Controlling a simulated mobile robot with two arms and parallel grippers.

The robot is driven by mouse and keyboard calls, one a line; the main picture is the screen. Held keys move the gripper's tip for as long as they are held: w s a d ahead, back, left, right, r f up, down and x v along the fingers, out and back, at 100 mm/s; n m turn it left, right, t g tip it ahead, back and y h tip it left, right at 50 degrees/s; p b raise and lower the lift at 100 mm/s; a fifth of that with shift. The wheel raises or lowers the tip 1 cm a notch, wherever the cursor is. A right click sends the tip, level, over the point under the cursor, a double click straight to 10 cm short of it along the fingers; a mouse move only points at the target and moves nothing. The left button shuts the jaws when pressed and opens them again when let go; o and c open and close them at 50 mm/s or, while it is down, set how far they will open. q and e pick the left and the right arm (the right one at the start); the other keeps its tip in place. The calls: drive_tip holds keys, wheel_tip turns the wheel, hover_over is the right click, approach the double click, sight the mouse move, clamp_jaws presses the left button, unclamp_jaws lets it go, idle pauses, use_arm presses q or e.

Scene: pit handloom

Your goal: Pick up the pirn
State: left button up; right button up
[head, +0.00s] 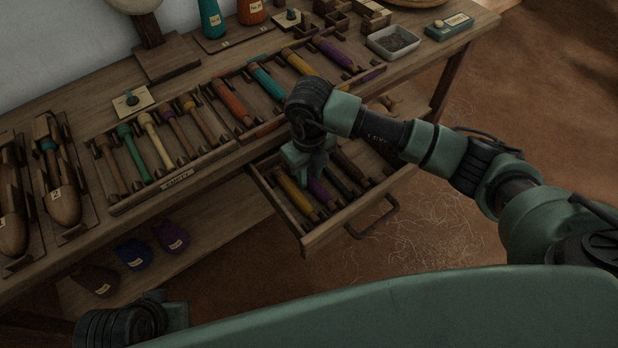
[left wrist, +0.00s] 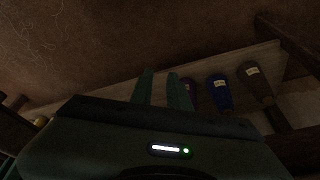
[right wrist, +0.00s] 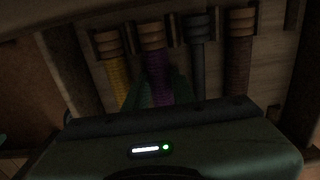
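An open drawer (head: 323,240) under the bench holds several pirns side by side: a yellow pirn (head: 294,191), a purple pirn (head: 322,193) and darker ones. My right gripper (head: 308,172) reaches down into the drawer over the purple pirn. In the right wrist view its fingers (right wrist: 160,92) stand apart on either side of the purple pirn (right wrist: 155,66), with the yellow pirn (right wrist: 117,80) to the left. Whether the fingers touch the purple pirn is too dark to tell. My left gripper (left wrist: 160,88) is open and empty, away from the drawer.
On the bench, a tray marked empty (head: 178,178) holds several coloured pirns. Two wooden shuttles (head: 60,190) lie at the left, and a metal dish (head: 393,42) stands at the back right. Labelled yarn bundles (head: 131,253) lie on the lower shelf. The drawer handle (head: 373,222) sticks out forward.

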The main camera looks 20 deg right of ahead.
clamp_jaws()
drive_tip(key=shift+r, duration=0.1)
